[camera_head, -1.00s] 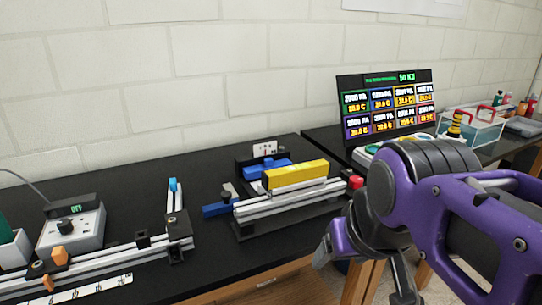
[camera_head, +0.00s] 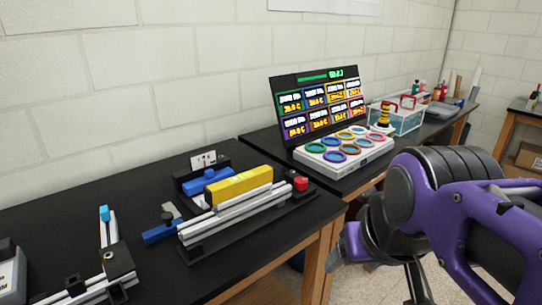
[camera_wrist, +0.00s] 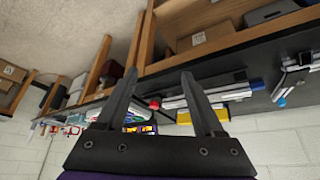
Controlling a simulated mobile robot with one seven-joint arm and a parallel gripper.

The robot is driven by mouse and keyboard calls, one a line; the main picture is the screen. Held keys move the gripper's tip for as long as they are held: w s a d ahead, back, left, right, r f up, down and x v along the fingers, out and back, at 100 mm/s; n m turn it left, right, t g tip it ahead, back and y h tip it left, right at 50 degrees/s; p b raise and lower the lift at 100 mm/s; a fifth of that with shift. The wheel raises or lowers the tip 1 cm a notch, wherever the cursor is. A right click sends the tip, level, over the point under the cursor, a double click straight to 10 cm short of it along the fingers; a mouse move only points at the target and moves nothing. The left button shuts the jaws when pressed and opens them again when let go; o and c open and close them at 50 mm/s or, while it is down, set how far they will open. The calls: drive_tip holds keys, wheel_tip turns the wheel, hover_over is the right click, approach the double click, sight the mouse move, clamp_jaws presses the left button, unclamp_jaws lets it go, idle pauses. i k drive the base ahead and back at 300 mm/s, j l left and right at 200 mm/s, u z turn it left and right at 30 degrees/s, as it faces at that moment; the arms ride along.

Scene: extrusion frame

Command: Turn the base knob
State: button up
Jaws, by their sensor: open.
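A red knob (camera_head: 300,183) sits at the right end of a low rail assembly on the black bench; I cannot tell whether it is the base knob. The assembly carries a yellow block (camera_head: 240,186), a blue block (camera_head: 205,181) and silver rails (camera_head: 228,219). The red knob also shows in the wrist view (camera_wrist: 155,104), between the fingers in the picture, apart from them. My gripper (camera_wrist: 158,73) is open and empty, with two dark fingers spread. In the head view my purple arm is at the lower right, in front of the benches, and the gripper is only partly visible.
A second fixture with a blue-capped post (camera_head: 104,213) is at the lower left. A white console with coloured rings (camera_head: 343,150), a dark display (camera_head: 318,104) and a clear bin (camera_head: 403,118) stand on the farther bench.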

sight(300, 183)
drive_tip(key=i+l+u, duration=0.1)
drive_tip(key=u, duration=1.1)
drive_tip(key=l, duration=0.4)
drive_tip(key=i+l, duration=0.15)
drive_tip(key=l, duration=0.2)
